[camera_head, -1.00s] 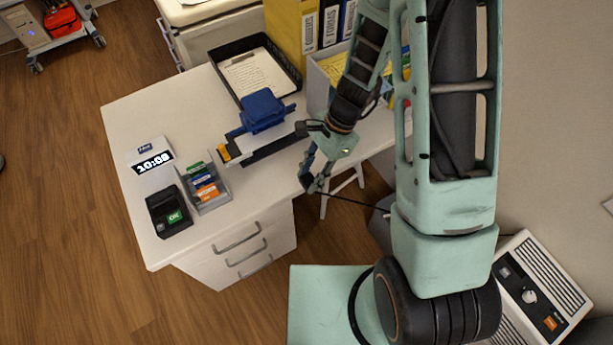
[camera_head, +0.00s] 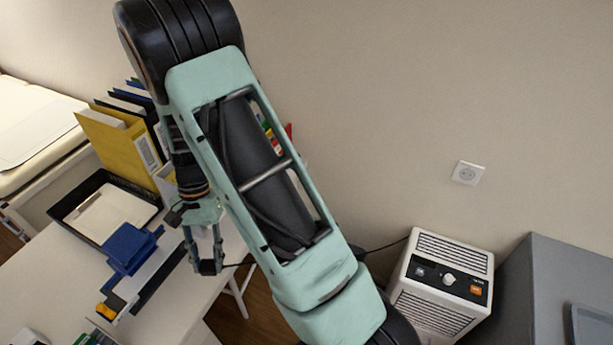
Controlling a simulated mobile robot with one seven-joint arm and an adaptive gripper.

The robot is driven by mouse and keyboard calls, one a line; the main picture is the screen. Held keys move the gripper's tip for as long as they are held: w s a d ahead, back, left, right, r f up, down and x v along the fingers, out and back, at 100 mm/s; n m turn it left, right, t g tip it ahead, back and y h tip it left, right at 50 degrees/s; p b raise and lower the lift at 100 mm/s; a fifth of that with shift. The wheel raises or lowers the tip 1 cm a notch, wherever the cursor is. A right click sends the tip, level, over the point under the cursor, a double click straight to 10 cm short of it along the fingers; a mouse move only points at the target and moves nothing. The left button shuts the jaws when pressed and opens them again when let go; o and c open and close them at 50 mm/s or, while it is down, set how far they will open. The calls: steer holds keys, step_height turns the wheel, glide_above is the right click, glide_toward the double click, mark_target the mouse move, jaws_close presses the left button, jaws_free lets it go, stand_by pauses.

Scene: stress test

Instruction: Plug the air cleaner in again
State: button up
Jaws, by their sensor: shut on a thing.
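The air cleaner (camera_head: 408,292), a pale box with louvres and a dark control panel, stands against the wall at the lower right. A white wall socket (camera_head: 467,173) is on the wall above it, with nothing in it. My gripper (camera_head: 208,267) is at the left, in front of the desk's right end and well away from the socket. It is shut on the end of a thin black cord (camera_head: 382,247), which runs right, behind my arm, to the air cleaner. The plug itself is too small and covered by the fingers to make out.
My arm crosses the middle of the view. The white desk (camera_head: 50,275) holds a black paper tray (camera_head: 72,207), a blue device (camera_head: 130,250) and a yellow binder (camera_head: 118,145). A grey cabinet (camera_head: 560,270) stands right of the air cleaner. The wall around the socket is clear.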

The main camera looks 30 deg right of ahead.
steer(key=w+d+r+n+h, duration=0.2)
steer(key=w+d+r+n, duration=0.3)
steer(key=d, duration=0.5)
step_height(320, 180, up, 3)
steer(key=shift+d+f+n+g, duration=0.2)
steer(key=shift+n+g, duration=0.2)
steer(key=shift+n, duration=0.2)
